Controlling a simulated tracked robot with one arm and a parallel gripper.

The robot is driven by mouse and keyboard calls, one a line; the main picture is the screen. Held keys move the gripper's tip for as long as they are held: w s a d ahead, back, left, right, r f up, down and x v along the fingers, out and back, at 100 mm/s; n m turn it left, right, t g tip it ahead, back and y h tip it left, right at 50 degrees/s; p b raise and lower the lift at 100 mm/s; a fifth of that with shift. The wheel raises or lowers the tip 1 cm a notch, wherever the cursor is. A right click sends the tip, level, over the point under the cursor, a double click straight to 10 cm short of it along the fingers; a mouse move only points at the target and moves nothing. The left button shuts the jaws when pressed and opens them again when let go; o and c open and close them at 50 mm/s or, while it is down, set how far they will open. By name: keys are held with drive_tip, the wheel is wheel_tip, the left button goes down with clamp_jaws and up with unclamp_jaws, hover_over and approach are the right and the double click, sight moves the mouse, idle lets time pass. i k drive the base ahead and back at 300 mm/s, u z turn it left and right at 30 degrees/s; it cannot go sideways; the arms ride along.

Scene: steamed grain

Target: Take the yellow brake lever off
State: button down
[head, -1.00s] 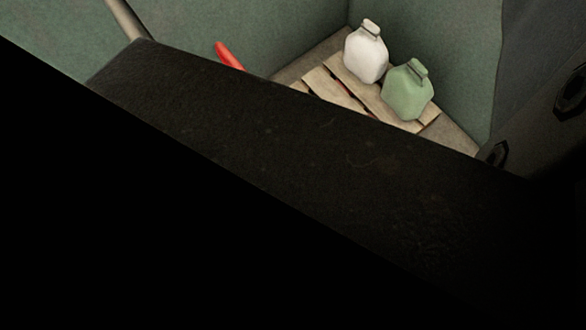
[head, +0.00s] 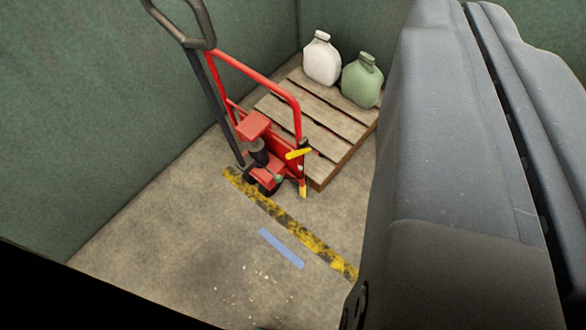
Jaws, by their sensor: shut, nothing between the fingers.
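A red pallet jack (head: 252,126) with a long dark handle (head: 203,75) stands beside a wooden pallet in the head view. A small yellow lever (head: 298,154) sticks out sideways near the foot of its red frame. It looks like the brake lever. Another small yellow piece (head: 303,190) shows just below it, close to the floor. My gripper's fingers are not in view. Nothing is seen touching the yellow lever.
A white jug (head: 322,59) and a green jug (head: 362,80) stand on the pallet (head: 322,110). A large grey body (head: 450,190) blocks the right side. Yellow-black tape (head: 290,225) and a blue strip (head: 281,248) mark the floor. Open floor lies front left; green walls enclose the corner.

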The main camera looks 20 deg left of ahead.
sight(306, 149)
drive_tip(key=u, duration=0.45)
drive_tip(key=i, duration=0.95)
drive_tip(key=z, duration=0.1)
